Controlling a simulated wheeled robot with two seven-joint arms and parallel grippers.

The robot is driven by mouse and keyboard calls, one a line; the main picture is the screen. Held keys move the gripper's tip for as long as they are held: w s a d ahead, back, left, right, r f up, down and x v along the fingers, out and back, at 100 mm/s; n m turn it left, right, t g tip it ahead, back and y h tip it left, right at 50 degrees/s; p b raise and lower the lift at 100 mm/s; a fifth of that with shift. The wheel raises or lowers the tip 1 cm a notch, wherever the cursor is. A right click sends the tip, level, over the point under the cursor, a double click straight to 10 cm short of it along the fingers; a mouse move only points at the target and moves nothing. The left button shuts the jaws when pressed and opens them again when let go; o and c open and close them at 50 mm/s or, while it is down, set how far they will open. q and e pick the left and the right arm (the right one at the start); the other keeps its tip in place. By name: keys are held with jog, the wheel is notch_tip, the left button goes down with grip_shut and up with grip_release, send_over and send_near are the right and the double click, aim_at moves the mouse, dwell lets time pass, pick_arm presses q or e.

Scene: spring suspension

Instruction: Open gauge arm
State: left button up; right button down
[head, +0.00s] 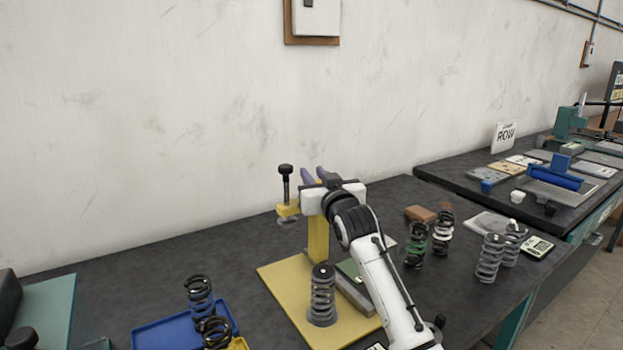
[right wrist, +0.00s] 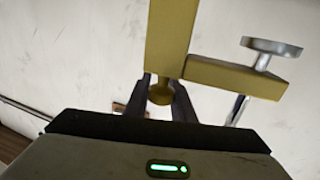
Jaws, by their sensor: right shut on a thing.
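The yellow gauge stand has a post (head: 318,240) rising from a yellow base plate (head: 290,272). Its gauge arm (head: 288,210) reaches left near the top and carries a black-knobbed screw (head: 285,182). A dark spring (head: 322,292) stands upright on the base plate. My right gripper (head: 315,176) is at the top of the post and hides part of it. In the right wrist view its fingers (right wrist: 168,98) are shut around a rounded yellow end (right wrist: 160,93) of the gauge arm; a silver disc (right wrist: 272,47) is on the side bar. My left gripper is out of view.
A blue tray (head: 165,335) with dark springs stands front left. Several springs (head: 490,258), a brown block (head: 420,213) and a small display device (head: 538,247) are right of my right arm. A second bench (head: 450,170) stands farther right.

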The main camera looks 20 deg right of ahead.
jog(key=c, duration=1.5)
grip_release()
jog(key=shift+s, duration=0.15)
jog(key=s, duration=0.6)
jog(key=s+a, duration=0.1)
jog(key=s, duration=0.3)
jog(key=shift+b, duration=0.4)
